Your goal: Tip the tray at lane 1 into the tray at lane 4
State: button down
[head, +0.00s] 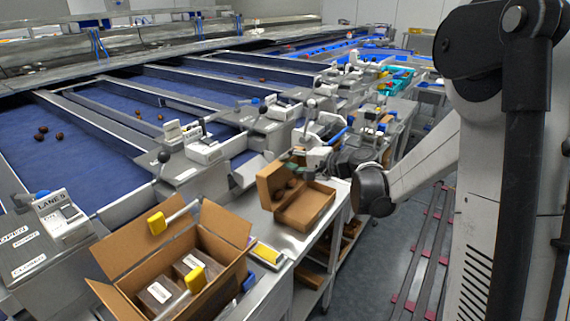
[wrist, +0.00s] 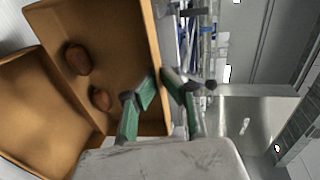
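My gripper (head: 293,168) has green fingertips and is shut on one wall of a brown cardboard tray (head: 268,179). In the wrist view the fingertips (wrist: 157,90) lie on either side of the held tray's wall (wrist: 148,35). The held tray is steeply tilted. Two brown dates (wrist: 77,60) (wrist: 102,98) are still inside it. A second cardboard tray (head: 308,212) lies flat on the steel bench, against or just under the held tray's low side. This second tray also shows at the left of the wrist view (wrist: 35,100), and its visible floor looks bare.
A large open carton (head: 225,222) with packs stands at the front left, with a yellow-handled tool (head: 266,253) beside it. Lane stands, one marked LANE 5 (head: 58,212), line the blue belts. Another stand (head: 205,150) is close behind the trays.

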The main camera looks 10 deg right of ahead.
jog(key=shift+s+d+f+b, duration=0.15)
jog(key=shift+f+b, duration=0.05)
jog(key=shift+b, duration=0.15)
jog(key=shift+s+d+f+t+y+b, duration=0.25)
jog(key=shift+s+d+t+y+b, duration=0.4)
jog(key=shift+b, duration=1.1)
jog(key=shift+s+d+f+t+y+b, duration=0.25)
jog(key=shift+s+d+t+y+b, duration=0.4)
jog(key=shift+b, duration=1.1)
jog(key=shift+s+d+f+t+y+b, duration=0.1)
jog(key=shift+s+t+y+b, duration=0.1)
jog(key=shift+t+y+b, duration=0.3)
jog(key=shift+s+d+f+t+y+b, duration=0.35)
jog(key=shift+s+d+t+b, duration=0.2)
jog(key=shift+b, duration=1.3)
jog(key=shift+s+d+f+b, duration=0.15)
jog(key=shift+s+b, duration=0.1)
jog(key=shift+b, duration=0.35)
jog(key=shift+s+d+f+t+y+b, duration=0.35)
jog(key=shift+s+d+t+y+b, duration=0.25)
jog(key=shift+b, duration=0.85)
jog(key=shift+s+d+f+t+y+b, duration=0.4)
jog(key=shift+t+y+b, duration=0.25)
jog(key=shift+b, duration=0.8)
jog(key=shift+s+d+b, duration=0.1)
jog(key=shift+s+b, duration=0.05)
jog(key=shift+b, duration=0.2)
jog(key=shift+r, duration=0.15)
